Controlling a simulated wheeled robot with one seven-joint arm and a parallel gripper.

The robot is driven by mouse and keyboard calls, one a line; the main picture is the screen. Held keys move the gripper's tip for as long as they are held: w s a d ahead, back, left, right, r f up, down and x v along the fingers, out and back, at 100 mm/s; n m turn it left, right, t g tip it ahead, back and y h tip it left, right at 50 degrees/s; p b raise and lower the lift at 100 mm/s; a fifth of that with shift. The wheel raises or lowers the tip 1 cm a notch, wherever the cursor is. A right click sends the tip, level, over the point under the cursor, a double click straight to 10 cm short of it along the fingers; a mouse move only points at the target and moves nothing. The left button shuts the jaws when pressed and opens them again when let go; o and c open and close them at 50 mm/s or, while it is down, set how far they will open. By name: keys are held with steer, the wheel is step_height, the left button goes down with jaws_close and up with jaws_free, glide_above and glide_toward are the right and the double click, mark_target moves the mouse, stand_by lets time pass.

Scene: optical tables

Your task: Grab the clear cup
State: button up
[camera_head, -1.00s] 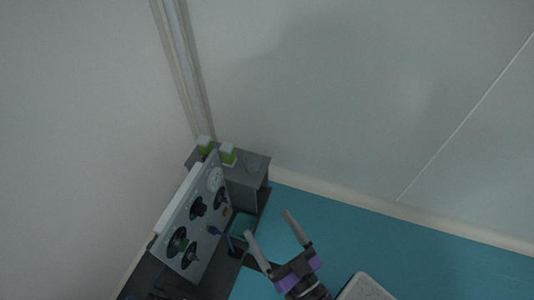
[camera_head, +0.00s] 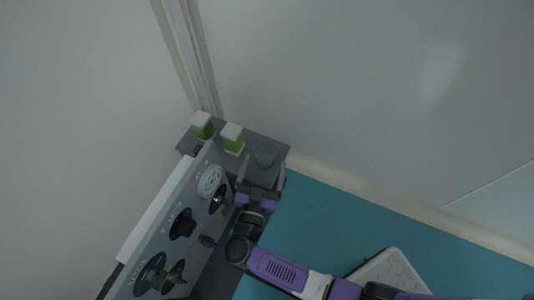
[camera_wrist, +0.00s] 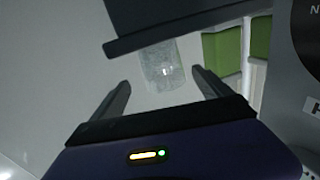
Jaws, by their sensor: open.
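The clear cup (camera_head: 265,154) stands on the dark grey shelf in the corner, to the right of two green-and-white boxes. In the wrist view the clear cup (camera_wrist: 163,66) shows ahead of my gripper, roughly between the fingers and beyond their tips. My gripper (camera_head: 262,172) is close to the front of the shelf, with its fingers pointing toward the cup. I see no contact with the cup.
A green-and-white box (camera_head: 233,138) stands just left of the cup, with another green-and-white box (camera_head: 202,125) farther left. The grey shelf (camera_head: 279,148) meets the walls. A light panel with dark knobs (camera_head: 183,224) stands close to my gripper's left. Blue floor lies right.

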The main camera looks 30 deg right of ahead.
mark_target(267, 143)
steer(key=b+x, duration=0.1)
steer(key=x, duration=0.1)
steer(key=b+x, duration=0.1)
steer(key=x, duration=0.1)
steer(key=shift+w+a+f+b, duration=0.15)
steer(key=shift+w+b, duration=0.15)
steer(key=shift+w, duration=0.05)
steer(key=shift+w+d, duration=0.3)
steer(key=shift+w, duration=0.05)
steer(key=c, duration=1.5)
steer(key=shift+o, duration=0.2)
steer(key=shift+r, duration=0.3)
